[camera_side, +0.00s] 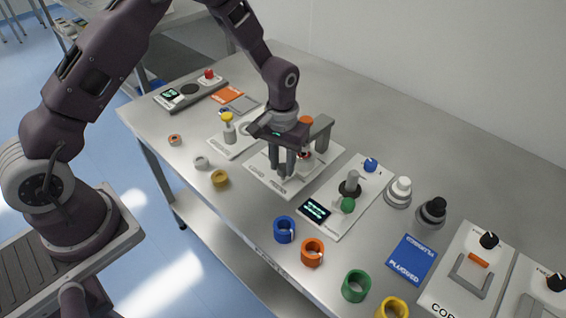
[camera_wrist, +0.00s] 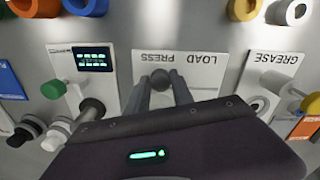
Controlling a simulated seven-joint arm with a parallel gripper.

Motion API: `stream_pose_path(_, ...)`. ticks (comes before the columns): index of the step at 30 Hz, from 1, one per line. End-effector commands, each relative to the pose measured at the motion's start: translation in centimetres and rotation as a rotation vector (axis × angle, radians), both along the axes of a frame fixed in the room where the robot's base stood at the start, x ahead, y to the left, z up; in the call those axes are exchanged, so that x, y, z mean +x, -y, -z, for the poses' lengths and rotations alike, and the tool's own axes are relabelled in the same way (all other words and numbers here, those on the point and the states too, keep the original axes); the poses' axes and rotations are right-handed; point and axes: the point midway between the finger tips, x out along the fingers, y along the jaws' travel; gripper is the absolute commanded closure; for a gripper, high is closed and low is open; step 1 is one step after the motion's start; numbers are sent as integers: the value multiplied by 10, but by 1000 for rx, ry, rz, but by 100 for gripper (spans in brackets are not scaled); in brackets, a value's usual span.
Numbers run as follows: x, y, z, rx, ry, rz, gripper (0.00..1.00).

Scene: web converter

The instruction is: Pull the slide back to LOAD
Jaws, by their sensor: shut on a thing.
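The press panel (camera_side: 240,172) is a white plate on the table under a grey bracket (camera_side: 319,130). In the wrist view the press panel (camera_wrist: 208,72) shows upside-down PRESS and LOAD labels; PRESS is on the left and LOAD on the right. The slide's dark round knob (camera_wrist: 160,77) sits between my fingertips, close to the PRESS label. My gripper (camera_side: 283,170) points down over the panel and is shut on the knob; it also shows in the wrist view (camera_wrist: 162,88). The rest of the slide is hidden behind my fingers and wrist.
A panel with a green knob (camera_side: 348,204) and a display stands right of the press panel. The grease panel (camera_side: 222,145) stands left. Coloured rings, including a blue one (camera_side: 284,229), lie along the front. Bare table lies behind.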

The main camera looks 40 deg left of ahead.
Motion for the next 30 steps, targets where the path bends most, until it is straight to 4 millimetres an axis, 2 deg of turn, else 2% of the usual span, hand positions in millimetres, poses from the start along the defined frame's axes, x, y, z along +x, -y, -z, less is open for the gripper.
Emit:
stream_pose_path(6,1,-48,-1,2,0,-8,100)
stream_pose_path(9,1,-66,-1,2,1,-8,100)
stream_pose_path(13,1,-77,-1,2,1,-4,100)
stream_pose_path(21,1,-80,-1,6,3,-4,100)
stream_pose_path(22,1,-80,-1,7,2,-4,70)
stream_pose_path(25,1,-80,-1,7,2,-4,50)
stream_pose_path(30,0,-79,-1,4,1,-3,50)
